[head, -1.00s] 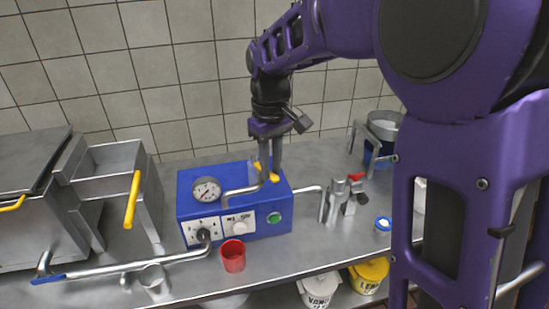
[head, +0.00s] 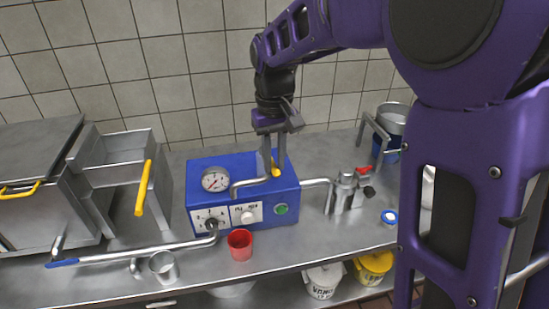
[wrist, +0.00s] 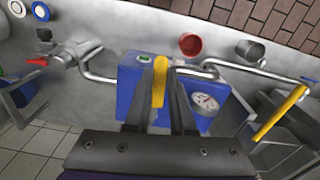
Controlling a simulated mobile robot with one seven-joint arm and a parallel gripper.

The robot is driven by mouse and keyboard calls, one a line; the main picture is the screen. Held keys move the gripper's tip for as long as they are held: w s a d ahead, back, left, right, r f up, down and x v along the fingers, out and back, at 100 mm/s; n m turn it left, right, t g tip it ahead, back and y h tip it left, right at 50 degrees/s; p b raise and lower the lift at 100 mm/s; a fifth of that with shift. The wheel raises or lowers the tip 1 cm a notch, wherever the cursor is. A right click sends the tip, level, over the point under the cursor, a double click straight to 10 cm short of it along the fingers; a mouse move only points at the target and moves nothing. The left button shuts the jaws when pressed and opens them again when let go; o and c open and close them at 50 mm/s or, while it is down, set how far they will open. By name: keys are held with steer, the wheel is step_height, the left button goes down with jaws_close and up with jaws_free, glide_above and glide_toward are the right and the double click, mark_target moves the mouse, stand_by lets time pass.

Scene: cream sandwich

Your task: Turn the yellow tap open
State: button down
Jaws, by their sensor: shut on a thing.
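The yellow tap (head: 276,171) is on top of the blue box (head: 196,178), at its right back part. In the wrist view the yellow tap (wrist: 159,82) is a flat lever standing between my two fingers. My gripper (head: 274,172) comes down from above and is shut on the tap lever. The gripper also shows in the wrist view (wrist: 161,90), with a finger on each side of the lever. The fingers hide part of the tap in the head view.
A bent metal pipe (head: 248,183) runs close to the tap. A red cup (head: 240,246) stands in front of the box, and a metal cup (head: 163,267) is further left. A red-handled valve (head: 346,190) stands to the right. Tiled wall rises behind.

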mark_target(274, 168)
steer(key=c, duration=0.8)
jaws_free()
steer(key=shift+o, duration=0.2)
step_height(274, 168, up, 17)
steer(key=p, duration=0.1)
steer(key=shift+r+p, duration=0.2)
steer(key=shift+p, duration=0.15)
